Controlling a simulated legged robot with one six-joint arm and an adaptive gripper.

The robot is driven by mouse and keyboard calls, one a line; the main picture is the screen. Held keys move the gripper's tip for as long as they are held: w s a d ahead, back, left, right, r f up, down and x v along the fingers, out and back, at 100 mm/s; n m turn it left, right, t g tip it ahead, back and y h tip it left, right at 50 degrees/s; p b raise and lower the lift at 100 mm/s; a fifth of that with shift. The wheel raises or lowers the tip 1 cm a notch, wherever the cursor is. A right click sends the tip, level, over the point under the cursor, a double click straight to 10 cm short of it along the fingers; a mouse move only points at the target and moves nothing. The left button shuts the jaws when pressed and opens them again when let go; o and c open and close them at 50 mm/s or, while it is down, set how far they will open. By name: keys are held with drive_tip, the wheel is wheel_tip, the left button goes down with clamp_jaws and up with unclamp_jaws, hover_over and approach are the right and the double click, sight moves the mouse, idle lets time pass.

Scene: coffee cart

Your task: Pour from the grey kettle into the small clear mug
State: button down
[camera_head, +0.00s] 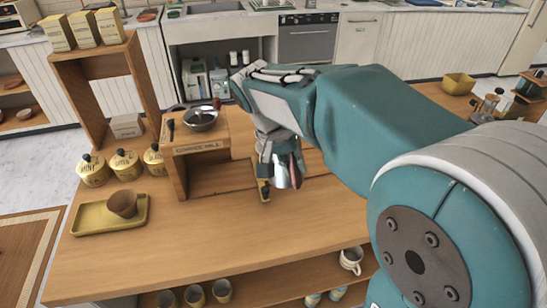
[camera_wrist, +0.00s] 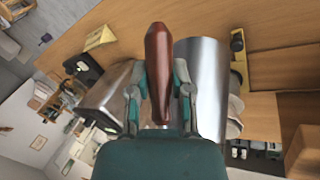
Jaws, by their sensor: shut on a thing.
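My gripper (camera_head: 272,158) is shut on the brown handle of the grey kettle (camera_head: 289,174), over the wooden counter. In the wrist view the handle stands between the two fingers of my gripper (camera_wrist: 158,95). The kettle's shiny metal body (camera_wrist: 208,82) shows just right of the handle. My arm and gripper hide much of the kettle in the head view, and I cannot tell whether its base touches the counter. I cannot make out the small clear mug in either view; my arm covers a large part of the counter.
A wooden shelf box with a pan (camera_head: 201,118) on top stands left of the kettle. A yellow tray (camera_head: 82,219) with a brown cup (camera_head: 123,204) lies at the left, near several yellow canisters (camera_head: 125,166). A small yellow and black item (camera_head: 264,191) is close beside the kettle. The front counter is clear.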

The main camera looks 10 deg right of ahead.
drive_tip(key=shift+r, duration=0.15)
idle(0.3)
drive_tip(key=shift+w+r+g, duration=0.1)
drive_tip(key=shift+r+g, duration=0.2)
drive_tip(key=shift+r, duration=0.1)
drive_tip(key=shift+w+r, duration=0.1)
drive_tip(key=shift+r, duration=0.3)
drive_tip(key=shift+r+g, duration=0.1)
drive_tip(key=shift+g, duration=0.2)
idle(0.3)
drive_tip(key=shift+w+r, duration=0.1)
drive_tip(key=shift+r, duration=0.2)
idle(0.4)
drive_tip(key=shift+w+r+g, duration=0.1)
drive_tip(key=shift+r+g, duration=0.3)
drive_tip(key=shift+r, duration=0.1)
